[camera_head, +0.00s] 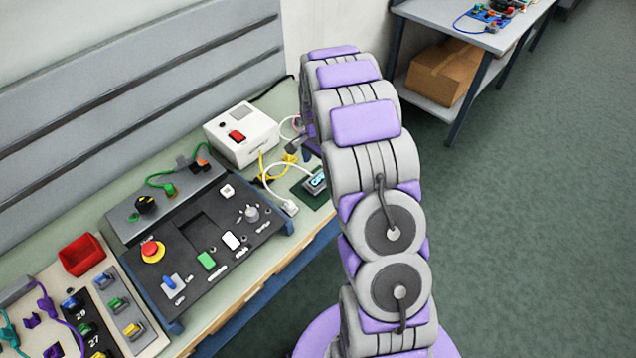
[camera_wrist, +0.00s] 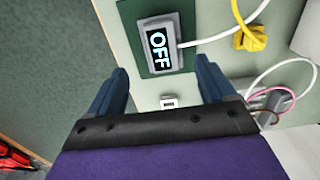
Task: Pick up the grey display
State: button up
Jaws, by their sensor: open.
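The grey display (camera_wrist: 176,57) shows in the wrist view at the top middle, with "OFF" lit on its dark screen and a white cable leaving its right side. It lies on a dark green square (camera_wrist: 131,24) on the bench. In the head view the display (camera_head: 316,181) is small, just left of my arm and partly hidden by it. My gripper (camera_wrist: 163,80) is open in the wrist view, its two blue fingers apart and empty. The display is ahead of the fingertips. My arm hides the gripper in the head view.
A white box with a red switch (camera_head: 241,135) stands behind the display. Yellow and white cables (camera_head: 272,172) lie close by. A black control panel (camera_head: 205,245) with buttons is to the left. The bench edge (camera_head: 265,283) drops to green floor. A shelf with a cardboard box (camera_head: 446,72) stands at the back right.

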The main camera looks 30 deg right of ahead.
aim_at(318, 178)
jog(key=f, duration=0.4)
jog(key=shift+a, duration=0.2)
jog(key=shift+w+d+f+b, duration=0.15)
jog(key=shift+f+b, duration=0.25)
jog(key=shift+f, duration=0.9)
jog(key=shift+w+d+f+b, duration=0.15)
jog(key=shift+f+b, duration=0.2)
jog(key=shift+f, duration=0.95)
jog(key=shift+c, duration=0.3)
jog(key=c, duration=0.8)
jog(key=shift+c, duration=0.2)
jog(key=shift+r, duration=0.1)
